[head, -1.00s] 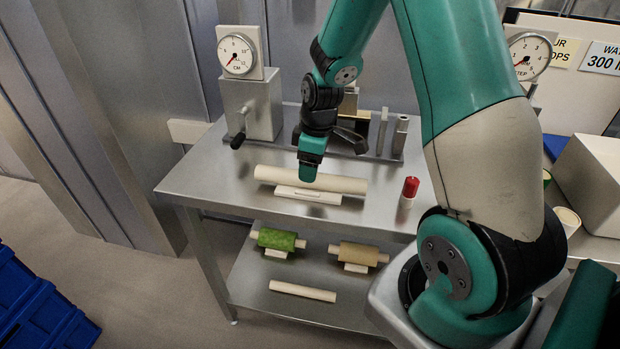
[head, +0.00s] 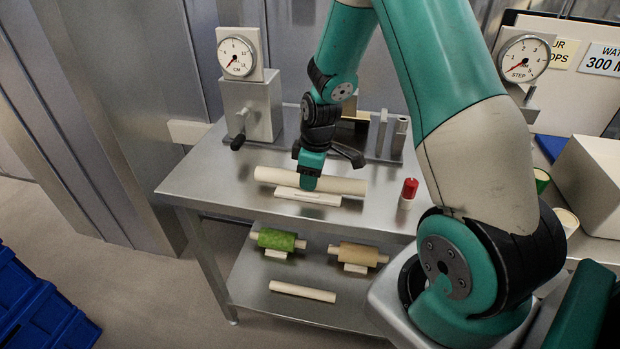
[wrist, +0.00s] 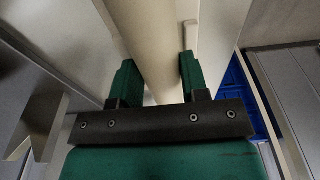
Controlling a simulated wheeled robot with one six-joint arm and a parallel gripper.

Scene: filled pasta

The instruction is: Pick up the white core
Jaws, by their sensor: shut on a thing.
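The white core (head: 266,174) is a long cream-white cylinder lying across a low white cradle (head: 326,199) on the metal tabletop. My gripper (head: 309,182) comes down onto its middle from above. In the wrist view the core (wrist: 157,50) passes between the two green fingers of my gripper (wrist: 156,78); the gripper is shut on it. The core still appears level at the cradle; I cannot tell whether it is touching. The gripper hides the core's middle in the head view.
A red-capped white cylinder (head: 409,190) stands right of the core. Below, a shelf (head: 252,293) holds a green roll (head: 277,239), a tan roll (head: 358,254) and a bare pale rod (head: 303,291). Dial gauges (head: 236,57) and metal posts stand behind. The tabletop's front left is clear.

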